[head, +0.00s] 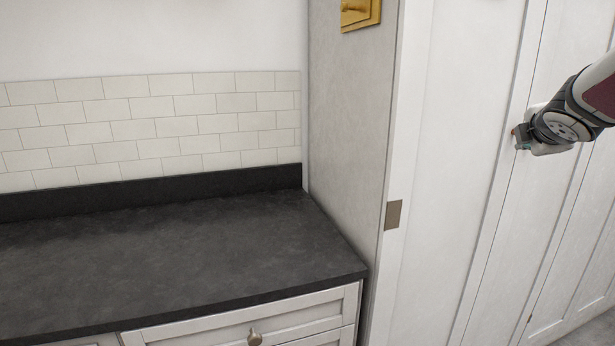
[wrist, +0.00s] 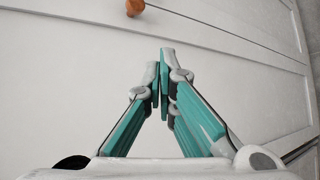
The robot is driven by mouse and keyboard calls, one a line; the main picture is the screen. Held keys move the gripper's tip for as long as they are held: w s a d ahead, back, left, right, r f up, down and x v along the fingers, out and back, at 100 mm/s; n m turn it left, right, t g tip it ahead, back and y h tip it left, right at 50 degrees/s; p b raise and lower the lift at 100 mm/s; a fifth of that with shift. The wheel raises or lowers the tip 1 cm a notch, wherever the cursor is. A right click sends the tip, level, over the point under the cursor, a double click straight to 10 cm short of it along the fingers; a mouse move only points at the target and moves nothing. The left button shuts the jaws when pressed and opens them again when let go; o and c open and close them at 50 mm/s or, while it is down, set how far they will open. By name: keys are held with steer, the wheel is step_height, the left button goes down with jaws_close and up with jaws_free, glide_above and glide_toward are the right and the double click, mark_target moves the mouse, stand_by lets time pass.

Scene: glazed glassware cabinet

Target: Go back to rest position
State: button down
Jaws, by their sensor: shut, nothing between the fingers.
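My gripper (head: 521,138) is at the right of the head view, in front of the tall white panelled doors (head: 455,130). In the wrist view its two teal and grey fingers (wrist: 162,72) meet at the tips, shut and empty. A white panelled front (wrist: 70,75) fills the view behind them. A round orange-brown knob (wrist: 134,7) shows at the top edge of the wrist view, beyond the fingertips and apart from them. No glassware shows in either view.
A dark countertop (head: 150,262) at the left is bare, above white drawers with a metal knob (head: 255,338). A pale tiled wall (head: 150,125) stands behind it. A tall grey side panel (head: 350,120) separates the counter from the doors. A gold frame (head: 360,14) hangs at the top.

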steer(key=s+a+f+m+g+y+p, duration=0.1)
steer(key=s+a+f+m, duration=0.3)
steer(key=s+a, duration=0.6)
steer(key=s+a+f+m+g+y+p, duration=0.1)
steer(key=s+a+f+m+g+y, duration=0.2)
steer(key=s+a+m, duration=0.3)
steer(key=s+a+f+m+g+y+p, duration=0.1)
steer(key=s+a+f+m+g+y, duration=0.2)
steer(key=s+a, duration=1.1)
steer(key=s+f+m, duration=0.2)
steer(key=s, duration=0.3)
